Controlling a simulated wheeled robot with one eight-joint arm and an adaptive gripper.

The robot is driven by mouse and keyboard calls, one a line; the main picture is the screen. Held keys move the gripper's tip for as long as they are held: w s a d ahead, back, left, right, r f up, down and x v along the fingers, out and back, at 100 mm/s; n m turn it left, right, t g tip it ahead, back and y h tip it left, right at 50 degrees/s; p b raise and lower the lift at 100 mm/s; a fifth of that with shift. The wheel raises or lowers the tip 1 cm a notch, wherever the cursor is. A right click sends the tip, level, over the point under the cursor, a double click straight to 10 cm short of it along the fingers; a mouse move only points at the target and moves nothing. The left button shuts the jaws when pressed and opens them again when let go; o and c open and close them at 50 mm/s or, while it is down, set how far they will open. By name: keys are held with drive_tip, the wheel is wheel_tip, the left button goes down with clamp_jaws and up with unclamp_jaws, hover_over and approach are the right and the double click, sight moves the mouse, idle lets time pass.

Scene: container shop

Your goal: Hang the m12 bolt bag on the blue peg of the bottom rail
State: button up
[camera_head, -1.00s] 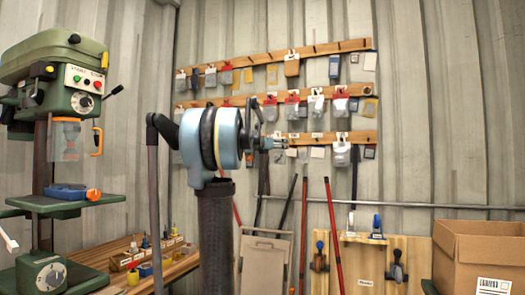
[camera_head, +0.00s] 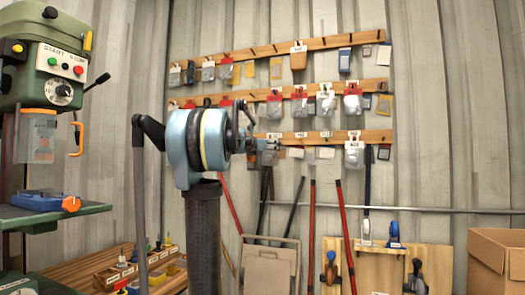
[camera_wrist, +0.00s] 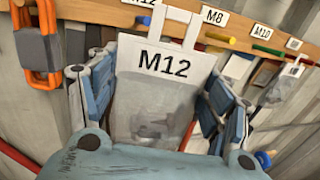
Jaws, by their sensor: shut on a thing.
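The M12 bolt bag (camera_wrist: 150,105) is a clear bag with a white header reading M12 and a white hanger loop on top. It fills the middle of the wrist view, upright between the fingers. My gripper (camera_wrist: 155,105) is shut on it. In the head view my gripper (camera_head: 272,146) appears in front of the left part of the bottom rail (camera_head: 378,136); the bag is hard to make out there. In the wrist view a wooden rail (camera_wrist: 110,12) runs behind the bag, with M8 and M10 labels and a yellow peg.
A hanging bag (camera_head: 354,156) is on the right of the bottom rail. Two upper rails (camera_head: 370,36) (camera_head: 375,86) hold several bags. An orange-framed tool (camera_wrist: 38,50) hangs left of my gripper. Long-handled tools lean below. A drill press (camera_head: 45,75) stands left and a cardboard box (camera_head: 497,262) right.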

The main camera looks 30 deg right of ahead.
drive_tip(key=shift+w+a, duration=0.3)
drive_tip(key=shift+a, duration=0.1)
drive_tip(key=shift+w, duration=0.15)
drive_tip(key=shift+d, duration=0.15)
drive_tip(key=w+d+f, duration=0.1)
drive_tip(key=w+d, duration=0.5)
drive_tip(key=d, duration=0.1)
drive_tip(key=shift+w+d, duration=0.15)
drive_tip(key=shift+d, duration=0.15)
idle(1.1)
drive_tip(key=shift+f, duration=0.1)
idle(0.6)
drive_tip(key=o, duration=1.2)
